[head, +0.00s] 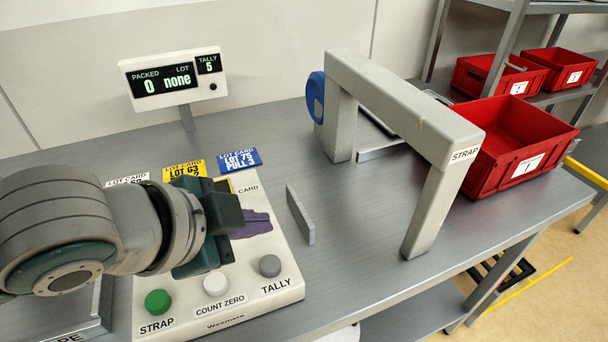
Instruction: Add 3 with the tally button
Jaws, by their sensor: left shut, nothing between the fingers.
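The grey tally button (270,265) sits at the right front of the white control panel (250,295), above its TALLY label. A white COUNT ZERO button (215,283) and a green STRAP button (158,302) are to its left. The display (172,78) reads PACKED 0, LOT none, TALLY 5. My left gripper (236,218) is shut and empty over the panel, behind and left of the tally button and apart from it. It hides part of the panel; a purple shape shows beside its fingers. My right gripper is out of view.
Lot cards, including a yellow one (185,170) and a blue one (240,159), lie behind the panel. A thin grey plate (300,213) stands right of it. The grey strap arch (400,105) and a red crate (510,145) are farther right. The bench between is clear.

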